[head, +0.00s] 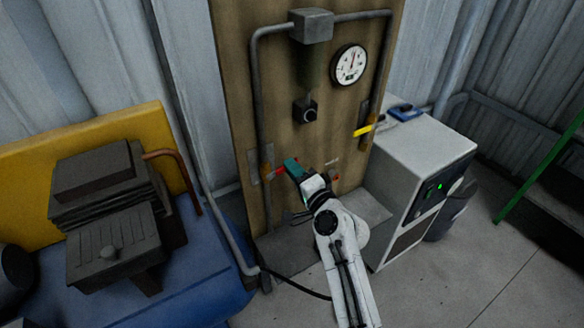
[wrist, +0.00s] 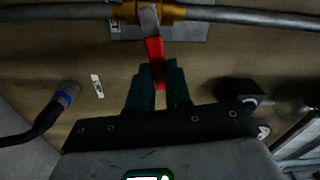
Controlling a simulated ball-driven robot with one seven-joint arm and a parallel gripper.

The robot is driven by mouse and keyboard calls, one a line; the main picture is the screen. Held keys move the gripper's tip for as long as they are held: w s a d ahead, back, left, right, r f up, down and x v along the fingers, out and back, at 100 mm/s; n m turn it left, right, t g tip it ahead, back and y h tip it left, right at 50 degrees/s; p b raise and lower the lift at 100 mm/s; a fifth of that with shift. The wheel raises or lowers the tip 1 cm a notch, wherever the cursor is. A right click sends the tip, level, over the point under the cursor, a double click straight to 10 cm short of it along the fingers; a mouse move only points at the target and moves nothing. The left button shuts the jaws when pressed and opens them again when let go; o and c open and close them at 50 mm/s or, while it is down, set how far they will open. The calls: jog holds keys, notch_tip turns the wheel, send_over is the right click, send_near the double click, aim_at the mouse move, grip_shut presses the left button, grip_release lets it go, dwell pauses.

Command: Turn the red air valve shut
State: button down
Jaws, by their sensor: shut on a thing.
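The red air valve handle (head: 280,171) is on the left vertical pipe of the wooden board. In the wrist view the red handle (wrist: 154,48) sticks out from a brass valve body (wrist: 176,11), roughly crosswise to the grey pipe (wrist: 235,15). My gripper (head: 289,166) has reached the handle from the right. Its dark green fingers, also in the wrist view (wrist: 158,88), are shut on the handle's free end, one on each side. The fingers hide part of the handle's end in the head view.
A yellow handle (head: 363,131) is on the right pipe. A round gauge (head: 349,64) and a black knob (head: 305,111) sit on the board (head: 235,60). A white cabinet (head: 425,150) stands at right. A blue tank (head: 205,265) with dark machinery is at left.

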jog(key=shift+w+d+f+m, duration=0.15)
jog(key=shift+f+m, duration=0.5)
jog(key=shift+m, duration=0.55)
jog(key=c, duration=1)
grip_release()
jog(key=shift+c, duration=0.2)
jog(key=v, duration=1.1)
jog(key=shift+p, duration=0.4)
jog(key=shift+f, duration=0.1)
